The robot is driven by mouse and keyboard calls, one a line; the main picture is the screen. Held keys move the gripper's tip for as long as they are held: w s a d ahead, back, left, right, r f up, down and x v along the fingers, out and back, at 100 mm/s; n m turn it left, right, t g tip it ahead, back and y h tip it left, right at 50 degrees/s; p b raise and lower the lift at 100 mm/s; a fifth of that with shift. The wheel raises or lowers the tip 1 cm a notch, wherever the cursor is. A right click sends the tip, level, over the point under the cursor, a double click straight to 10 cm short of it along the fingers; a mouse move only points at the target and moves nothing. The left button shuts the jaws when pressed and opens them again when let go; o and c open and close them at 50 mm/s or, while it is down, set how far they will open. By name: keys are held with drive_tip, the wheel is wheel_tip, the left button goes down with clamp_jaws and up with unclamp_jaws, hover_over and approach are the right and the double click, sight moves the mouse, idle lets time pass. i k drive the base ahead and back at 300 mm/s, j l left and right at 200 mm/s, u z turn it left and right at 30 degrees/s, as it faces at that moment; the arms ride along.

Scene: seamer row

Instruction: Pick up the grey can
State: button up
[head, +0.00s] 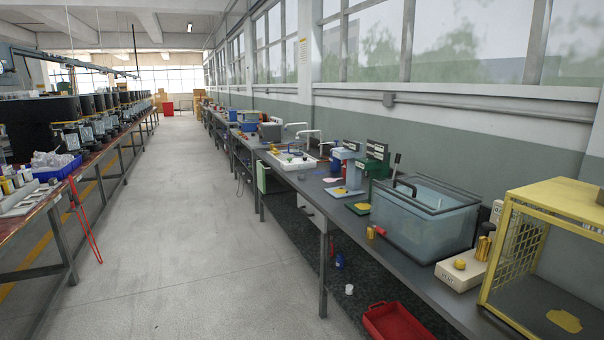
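My gripper is not in view. I cannot single out the grey can with certainty. Several small cans stand at the near end of the left bench (40,205), at the left edge of the picture. Some look yellow, and one pale one (27,174) may be grey, but it is too small to be sure. A small whitish cylinder (349,289) is on the floor under the right bench, and I cannot tell if it is a can.
The aisle floor (190,220) between the benches is clear. Red rods (84,225) lean at the left bench. The right bench (405,258) carries a water tank (425,222) and a yellow cage (515,240). A red crate (390,322) sits below.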

sight(302, 167)
drive_tip(key=u, duration=0.3)
drive_tip(key=i, duration=3.25)
drive_tip(key=i+j, duration=0.1)
drive_tip(key=i, duration=0.45)
drive_tip(key=i+j+z, duration=0.15)
drive_tip(key=i, duration=0.4)
drive_tip(key=i+j, duration=0.15)
drive_tip(key=i, duration=0.4)
